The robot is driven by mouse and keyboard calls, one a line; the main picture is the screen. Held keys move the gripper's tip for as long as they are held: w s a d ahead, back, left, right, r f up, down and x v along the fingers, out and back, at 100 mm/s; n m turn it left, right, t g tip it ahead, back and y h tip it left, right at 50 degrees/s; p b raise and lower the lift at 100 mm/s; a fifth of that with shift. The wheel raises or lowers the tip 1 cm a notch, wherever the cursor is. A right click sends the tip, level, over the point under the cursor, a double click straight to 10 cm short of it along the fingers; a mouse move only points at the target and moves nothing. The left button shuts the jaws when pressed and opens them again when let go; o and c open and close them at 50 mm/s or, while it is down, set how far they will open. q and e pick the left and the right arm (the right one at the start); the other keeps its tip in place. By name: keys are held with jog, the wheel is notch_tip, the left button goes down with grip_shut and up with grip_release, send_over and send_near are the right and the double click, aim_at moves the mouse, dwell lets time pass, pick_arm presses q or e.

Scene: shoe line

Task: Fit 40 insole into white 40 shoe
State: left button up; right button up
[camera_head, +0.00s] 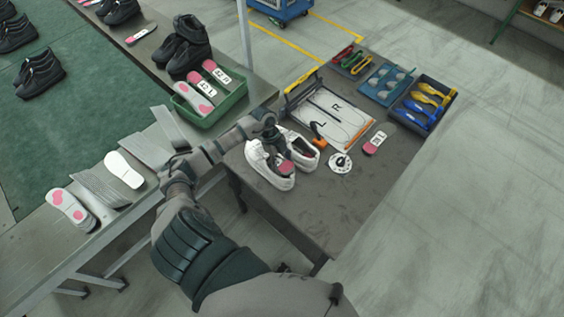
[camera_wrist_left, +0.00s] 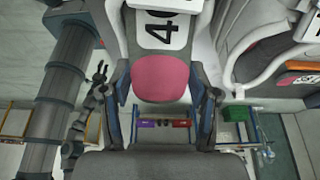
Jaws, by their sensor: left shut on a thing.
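Two white shoes stand side by side on the grey table, a near one (camera_head: 262,170) and a far one (camera_head: 305,150). My left gripper (camera_head: 275,142) is over the near shoe, shut on an insole. In the left wrist view that insole (camera_wrist_left: 160,78) shows a pink end and a white label starting with "4"; its rest is cut off. In the head view the insole's pink part (camera_head: 286,166) shows at the near shoe's opening; how deep it sits cannot be told. A white shoe (camera_wrist_left: 262,45) also fills the right of the wrist view. My right gripper is not in view.
Another labelled insole (camera_head: 376,142) lies right of the shoes, by a round white disc (camera_head: 340,162). Behind are a foot-outline board (camera_head: 335,112) and tool trays (camera_head: 423,103). A green bin (camera_head: 213,107) of insoles stands on the left bench. The table's front is clear.

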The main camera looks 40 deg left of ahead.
pick_arm(q)
jog(key=shift+s+f, duration=0.1)
jog(key=shift+f, duration=0.1)
jog(key=o, duration=1.1)
jog(key=shift+c, duration=0.2)
jog(key=shift+o, duration=0.2)
jog(key=shift+r, duration=0.15)
jog(key=shift+r+p, duration=1.45)
jog(key=shift+p, duration=0.25)
notch_tip(320, 180, up, 7)
jog(key=p, duration=0.6)
